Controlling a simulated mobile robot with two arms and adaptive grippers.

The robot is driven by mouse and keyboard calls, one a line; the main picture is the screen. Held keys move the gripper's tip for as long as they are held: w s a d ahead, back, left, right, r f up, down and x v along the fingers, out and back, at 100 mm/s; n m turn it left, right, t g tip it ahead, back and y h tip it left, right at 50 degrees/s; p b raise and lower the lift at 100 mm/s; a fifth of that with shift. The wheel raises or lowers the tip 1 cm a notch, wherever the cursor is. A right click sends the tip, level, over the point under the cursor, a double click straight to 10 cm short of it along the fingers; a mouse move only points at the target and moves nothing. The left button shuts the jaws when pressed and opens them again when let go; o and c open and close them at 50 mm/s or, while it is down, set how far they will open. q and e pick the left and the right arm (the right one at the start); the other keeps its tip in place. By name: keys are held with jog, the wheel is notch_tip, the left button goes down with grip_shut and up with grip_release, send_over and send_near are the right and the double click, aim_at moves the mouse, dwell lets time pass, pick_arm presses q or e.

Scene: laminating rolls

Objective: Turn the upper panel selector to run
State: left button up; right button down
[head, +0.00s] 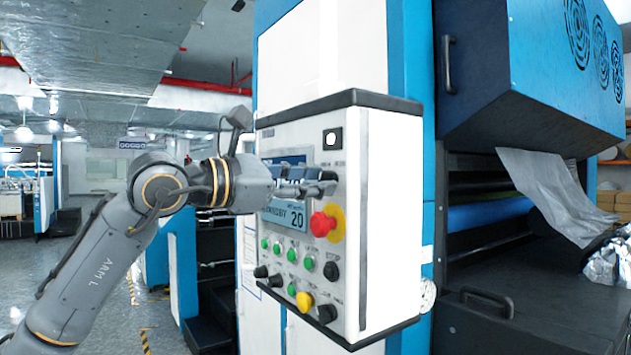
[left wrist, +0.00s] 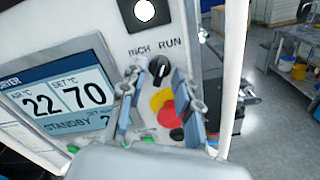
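The upper panel selector (left wrist: 159,68) is a black knob below the words INCH and RUN in the left wrist view. I cannot tell surely which word its pointer faces. In the head view it is hidden behind my left gripper (head: 328,188), which is in front of the control panel (head: 390,220). In the left wrist view my left gripper (left wrist: 160,95) is open, its two fingers apart on either side of the line to the selector. Nothing is between the fingertips, and contact with the knob does not show. My right gripper is not in view.
A red emergency stop (head: 322,224) on a yellow plate sits just below the gripper. Green buttons (head: 292,256) and black knobs fill the lower panel. The display (head: 290,214) reads STANDBY. A blue machine with a dark hood (head: 530,90) stands at right; floor is open at left.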

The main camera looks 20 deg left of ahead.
pick_arm(q)
jog(key=v, duration=1.1)
jog(key=shift+s, duration=0.15)
jog(key=shift+a, duration=0.15)
